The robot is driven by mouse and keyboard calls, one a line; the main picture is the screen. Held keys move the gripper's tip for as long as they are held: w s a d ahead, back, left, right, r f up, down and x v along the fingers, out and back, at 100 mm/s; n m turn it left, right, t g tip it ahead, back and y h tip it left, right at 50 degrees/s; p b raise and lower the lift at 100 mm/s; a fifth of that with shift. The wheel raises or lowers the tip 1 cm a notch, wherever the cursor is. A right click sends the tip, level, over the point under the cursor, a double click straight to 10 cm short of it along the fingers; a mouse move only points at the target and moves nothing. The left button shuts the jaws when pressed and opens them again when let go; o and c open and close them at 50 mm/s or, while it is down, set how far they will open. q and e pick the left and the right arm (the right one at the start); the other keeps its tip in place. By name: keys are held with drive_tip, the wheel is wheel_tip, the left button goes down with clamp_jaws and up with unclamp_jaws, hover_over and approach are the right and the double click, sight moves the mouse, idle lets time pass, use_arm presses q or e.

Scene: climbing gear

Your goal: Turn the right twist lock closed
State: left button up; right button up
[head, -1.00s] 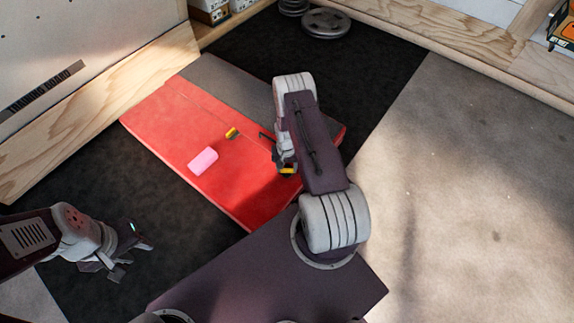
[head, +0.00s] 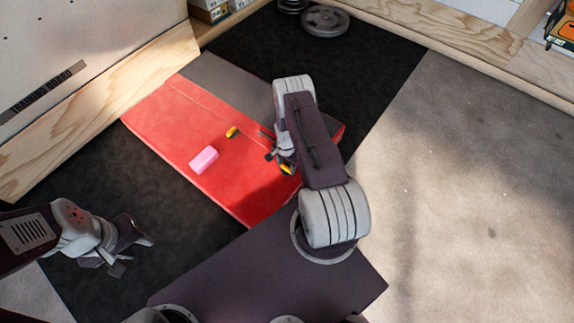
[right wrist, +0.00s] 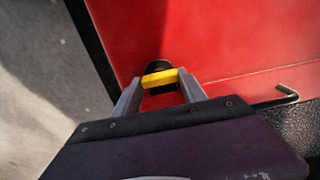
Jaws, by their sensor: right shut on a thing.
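The right twist lock is a yellow bar (right wrist: 160,79) on a round black base (right wrist: 158,66) at the edge of the red mat (right wrist: 220,35). My right gripper (right wrist: 160,86) has its two fingers shut on the ends of the yellow bar. In the head view the yellow of this lock (head: 287,169) shows just below my right gripper (head: 279,163), partly hidden by it. A second yellow lock (head: 232,132) lies further left on the mat. My left gripper (head: 132,256) hangs over the dark floor at lower left, empty, with its fingers apart.
A thin black bent rod (right wrist: 288,96) lies near the lock. Grey weight plates (head: 325,21) lie at the back. The floor on the right is clear.

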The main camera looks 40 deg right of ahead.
sight(287, 168)
drive_tip(key=shift+s+a+f, duration=0.1)
drive_tip(key=shift+s+a, duration=0.05)
drive_tip(key=shift+s, duration=0.2)
drive_tip(key=o, duration=1.1)
drive_tip(key=shift+c, duration=0.2)
drive_tip(key=o, duration=0.3)
drive_tip(key=shift+w, duration=0.15)
wheel_tip(287, 168, up, 9)
drive_tip(key=p, duration=0.5)
drive_tip(key=shift+p, duration=0.4)
